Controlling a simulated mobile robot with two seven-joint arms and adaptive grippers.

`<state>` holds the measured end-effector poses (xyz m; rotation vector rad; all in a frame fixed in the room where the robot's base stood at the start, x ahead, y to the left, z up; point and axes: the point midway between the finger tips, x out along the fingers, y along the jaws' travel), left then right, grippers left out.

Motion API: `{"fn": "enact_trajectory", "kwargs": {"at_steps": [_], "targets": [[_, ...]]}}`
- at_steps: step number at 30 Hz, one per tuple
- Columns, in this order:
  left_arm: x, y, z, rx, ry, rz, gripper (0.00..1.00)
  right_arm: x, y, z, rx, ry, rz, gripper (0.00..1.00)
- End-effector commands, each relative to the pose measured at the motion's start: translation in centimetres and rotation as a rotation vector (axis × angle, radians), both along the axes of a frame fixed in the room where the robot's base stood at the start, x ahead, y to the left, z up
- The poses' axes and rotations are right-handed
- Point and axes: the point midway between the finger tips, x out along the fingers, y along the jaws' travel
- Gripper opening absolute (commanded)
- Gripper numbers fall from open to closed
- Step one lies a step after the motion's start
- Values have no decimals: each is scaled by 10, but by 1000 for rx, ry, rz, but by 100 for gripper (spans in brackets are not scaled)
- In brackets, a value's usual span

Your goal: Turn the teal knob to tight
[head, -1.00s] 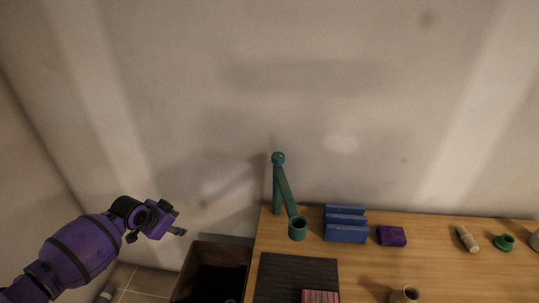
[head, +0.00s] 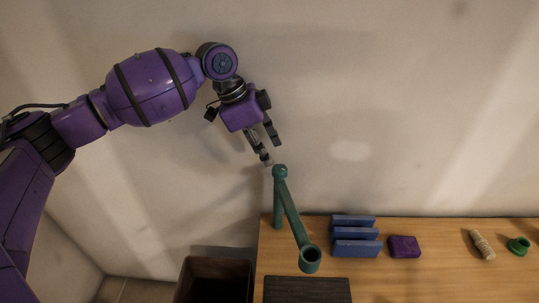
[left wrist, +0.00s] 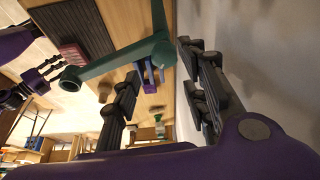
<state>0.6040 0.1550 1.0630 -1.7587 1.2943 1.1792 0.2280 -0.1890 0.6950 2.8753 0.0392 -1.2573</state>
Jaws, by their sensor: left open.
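The teal knob (head: 280,171) is the round cap on top of a teal post at the back left of the table, near the wall. A teal arm slants from it down to an open ring (head: 310,258). In the left wrist view the knob end (left wrist: 161,46) lies between the finger directions, with the ring at left. My left gripper (head: 270,152) is open and empty, just above the knob, fingers pointing down. Whether a finger touches the knob is unclear. Purple and dark parts, likely my right gripper (left wrist: 35,88), show at the wrist view's left edge; its jaws are unclear.
A dark mat (head: 307,289) lies in front. A dark bin (head: 215,262) stands left of the table. The wall is close behind.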

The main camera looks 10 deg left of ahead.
Motion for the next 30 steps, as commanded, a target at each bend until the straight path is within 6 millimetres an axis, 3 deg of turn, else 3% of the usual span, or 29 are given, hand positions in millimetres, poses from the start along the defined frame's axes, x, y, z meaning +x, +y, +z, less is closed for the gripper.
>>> {"fn": "enact_trajectory", "kwargs": {"at_steps": [5,18,30], "targets": [[1,-4,-6,6,-2,-5,40,-6,-8,-4,-13,11,-2,40],[9,-27,-63,4,-5,-3,40,-11,-16,-6,-29,21,6,40],[9,-30,-70,4,-6,-3,38,-9,-7,-5,-12,19,1,40]]}}
